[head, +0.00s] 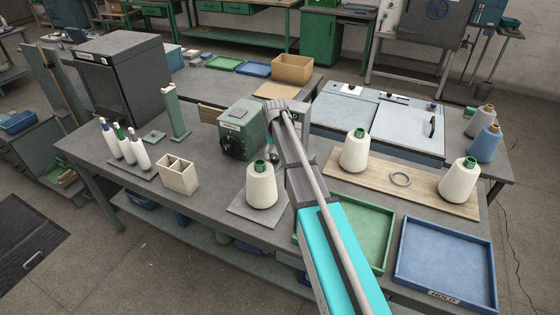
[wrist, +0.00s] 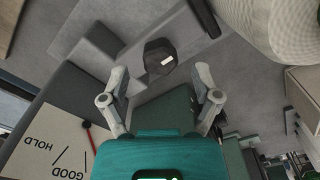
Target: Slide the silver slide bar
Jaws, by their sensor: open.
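I cannot make out the silver slide bar with certainty in either view. A green machine box (head: 240,128) with a black round knob (head: 232,149) stands on the grey bench in the head view. My arm crosses just right of it and hides part of that area. In the wrist view my gripper (wrist: 161,71) is open, its two grey fingers spread apart with nothing held between them. A dark, many-sided part (wrist: 158,56) with a white mark shows just beyond the fingertips. I cannot tell whether they touch it.
A white yarn cone (head: 261,186) stands on a grey mat near my arm; it also shows in the wrist view (wrist: 285,28). A GOOD/HOLD panel (wrist: 50,143) is at lower left there. A beige box (head: 178,174), green tray (head: 378,262) and blue tray (head: 447,257) are nearby.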

